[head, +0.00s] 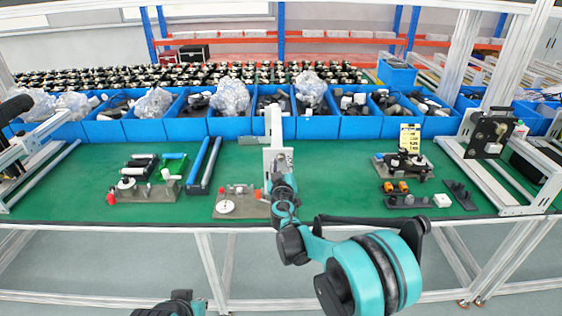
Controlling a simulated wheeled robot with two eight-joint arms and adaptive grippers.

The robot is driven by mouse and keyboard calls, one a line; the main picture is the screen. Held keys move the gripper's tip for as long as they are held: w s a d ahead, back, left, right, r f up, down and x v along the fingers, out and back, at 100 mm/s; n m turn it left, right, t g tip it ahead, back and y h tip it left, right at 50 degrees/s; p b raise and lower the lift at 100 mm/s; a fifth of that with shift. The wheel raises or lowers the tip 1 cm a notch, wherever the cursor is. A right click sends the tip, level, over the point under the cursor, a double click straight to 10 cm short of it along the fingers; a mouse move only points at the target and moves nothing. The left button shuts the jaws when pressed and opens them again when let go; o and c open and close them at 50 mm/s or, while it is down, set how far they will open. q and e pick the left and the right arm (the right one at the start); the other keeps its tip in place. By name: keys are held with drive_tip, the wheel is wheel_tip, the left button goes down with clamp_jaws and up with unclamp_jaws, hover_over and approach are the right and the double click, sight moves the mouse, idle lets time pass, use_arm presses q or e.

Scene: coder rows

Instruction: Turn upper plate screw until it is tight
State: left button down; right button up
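A grey fixture plate (228,213) lies near the front of the green table, with a white disc (226,206) and small red parts on it. A pale upright piece (273,125) stands just behind its right side. My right gripper (279,166) is at this upright piece, at the end of my teal and black arm. Its fingers are too small and covered to tell whether they are open or shut. I cannot make out the upper plate screw; the arm may hide it. Only part of my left arm shows at the bottom edge; its gripper is not in view.
Other fixtures with parts stand at the left (150,192) and right (405,165) of the table. Blue rails (205,165) lie left of the plate. Blue bins (230,126) line the back.

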clamp_jaws()
drive_tip(key=m, duration=0.4)
drive_tip(key=shift+m+b, duration=0.3)
drive_tip(key=m, duration=0.5)
drive_tip(key=shift+o, duration=0.7)
unclamp_jaws()
